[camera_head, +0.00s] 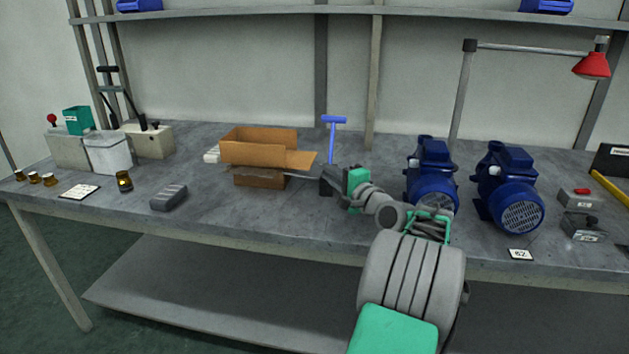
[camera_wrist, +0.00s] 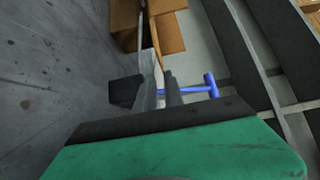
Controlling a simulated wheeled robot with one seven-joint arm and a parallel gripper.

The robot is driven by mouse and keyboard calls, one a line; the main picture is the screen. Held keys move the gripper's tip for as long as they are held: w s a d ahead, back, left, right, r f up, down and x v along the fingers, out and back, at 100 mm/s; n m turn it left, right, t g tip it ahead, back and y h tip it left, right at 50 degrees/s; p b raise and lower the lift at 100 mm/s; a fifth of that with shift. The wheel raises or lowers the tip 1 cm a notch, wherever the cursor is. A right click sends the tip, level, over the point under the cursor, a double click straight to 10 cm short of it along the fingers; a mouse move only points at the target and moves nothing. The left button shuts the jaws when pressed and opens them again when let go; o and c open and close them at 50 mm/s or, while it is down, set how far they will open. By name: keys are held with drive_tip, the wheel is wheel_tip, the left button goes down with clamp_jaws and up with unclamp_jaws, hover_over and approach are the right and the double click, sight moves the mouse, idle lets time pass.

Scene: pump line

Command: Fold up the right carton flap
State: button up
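The open brown carton (camera_head: 258,152) stands near the middle of the bench. Its right flap (camera_head: 302,160) sticks out to the right, nearly level. My gripper (camera_head: 318,172) is at the carton's right side, close beside and slightly below this flap. I cannot tell whether it touches the flap. The wrist view shows the carton (camera_wrist: 125,18) at the top, with brown flap panels beyond my narrow grey fingers (camera_wrist: 162,82). The gap between the fingertips is not clear, and my arm hides part of the bench there.
A blue T-handled tool (camera_head: 333,122) stands in a dark holder (camera_head: 326,187) just right of the carton; its handle shows close by in the wrist view (camera_wrist: 210,85). Two blue pumps (camera_head: 431,175) (camera_head: 510,190) stand to the right. A grey block (camera_head: 168,197) lies front left.

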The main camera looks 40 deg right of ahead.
sight(303, 160)
drive_tip(key=w, duration=0.7)
drive_tip(key=shift+w+d+r+b, duration=0.15)
drive_tip(key=shift+w+d+b, duration=0.05)
drive_tip(key=shift+d+b, duration=0.2)
drive_tip(key=shift+c, duration=0.4)
clamp_jaws()
drive_tip(key=shift+r, duration=0.1)
idle(0.5)
